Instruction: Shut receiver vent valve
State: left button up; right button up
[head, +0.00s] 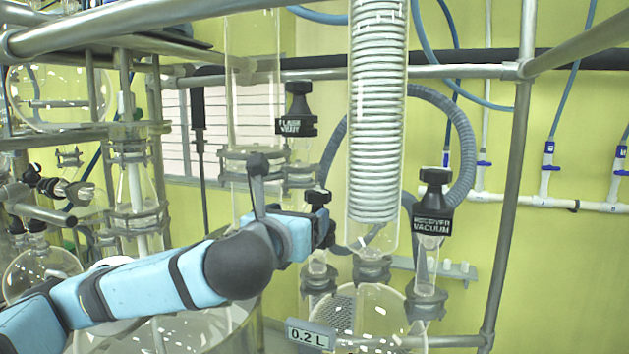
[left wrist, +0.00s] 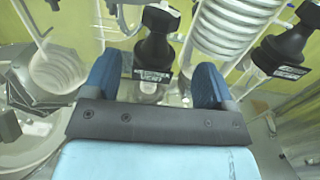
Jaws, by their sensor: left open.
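My left gripper (head: 324,228) reaches in from the left. In the left wrist view its two blue fingers (left wrist: 158,82) are open. Between and beyond them stands a black-capped valve (left wrist: 160,32) whose label reads VENT on its lower line; the upper line is hard to read. There is a visible gap on each side, so it does not look gripped. In the head view the top of a black valve knob (head: 317,197) shows just above the gripper, its label hidden behind my gripper. My right gripper is not in view.
The receiver vacuum valve (head: 434,205) stands to the right, also black-capped (left wrist: 287,42). The flask vent valve (head: 297,112) is higher up. A coiled glass condenser (head: 376,120) stands between.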

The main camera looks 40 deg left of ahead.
aim_at(314, 204)
pick_arm(q)
jog(key=p+x, duration=0.1)
jog(key=x, duration=0.7)
jog(key=shift+w+a, duration=0.1)
jog(key=c, duration=0.9)
